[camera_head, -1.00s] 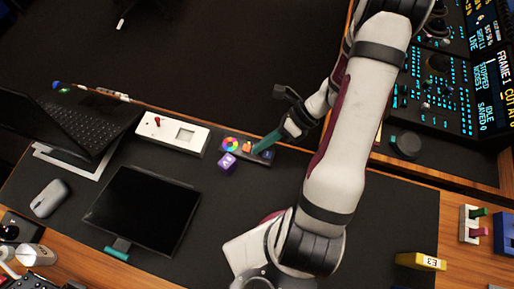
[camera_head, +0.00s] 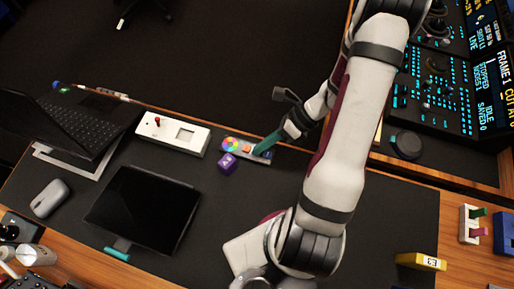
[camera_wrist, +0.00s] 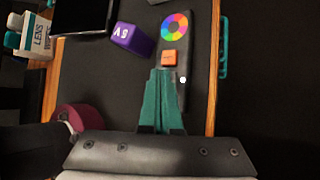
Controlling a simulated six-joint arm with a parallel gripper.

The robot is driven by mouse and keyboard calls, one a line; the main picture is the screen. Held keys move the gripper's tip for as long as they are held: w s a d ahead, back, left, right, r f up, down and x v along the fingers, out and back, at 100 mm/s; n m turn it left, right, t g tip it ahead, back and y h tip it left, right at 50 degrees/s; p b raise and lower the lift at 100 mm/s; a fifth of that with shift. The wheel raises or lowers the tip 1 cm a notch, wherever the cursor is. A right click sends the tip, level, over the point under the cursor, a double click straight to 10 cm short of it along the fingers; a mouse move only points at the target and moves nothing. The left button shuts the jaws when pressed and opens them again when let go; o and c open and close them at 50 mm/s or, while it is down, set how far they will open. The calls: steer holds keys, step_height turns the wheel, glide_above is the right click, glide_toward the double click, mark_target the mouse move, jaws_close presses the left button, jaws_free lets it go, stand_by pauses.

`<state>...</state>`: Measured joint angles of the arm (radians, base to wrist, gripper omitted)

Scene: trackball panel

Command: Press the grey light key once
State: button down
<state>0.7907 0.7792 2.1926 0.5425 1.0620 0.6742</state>
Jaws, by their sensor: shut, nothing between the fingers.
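A narrow control panel (camera_head: 238,152) lies near the far edge of the black desk mat. In the wrist view the colour wheel (camera_wrist: 175,25) and orange key (camera_wrist: 169,57) lie ahead of the fingers, and a small white dot (camera_wrist: 183,79) shows beside the fingertips.
A purple block (camera_head: 227,162) stands close in front of the panel. A white box with a red lever (camera_head: 157,121) is to its left. A black tablet (camera_head: 143,210), a laptop (camera_head: 62,120) and a mouse (camera_head: 50,198) are farther left. The mat's middle is clear.

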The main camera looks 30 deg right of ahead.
steer(key=shift+r, duration=0.85)
step_height(320, 180, up, 5)
stand_by(0.5)
stand_by(0.6)
steer(key=s+a+r+n+h, duration=0.3)
steer(key=s+a+r+n, duration=0.1)
steer(key=n, duration=0.7)
steer(key=s+a+r+n+g+h, duration=0.1)
steer(key=s+a+r+n+h, duration=0.3)
steer(key=s+r+n, duration=0.3)
steer(key=a+r+n, duration=0.1)
steer(key=n, duration=0.4)
steer(key=shift+s+a+r+g, duration=0.2)
steer(key=shift+s+r+g, duration=0.1)
steer(key=shift+r, duration=0.05)
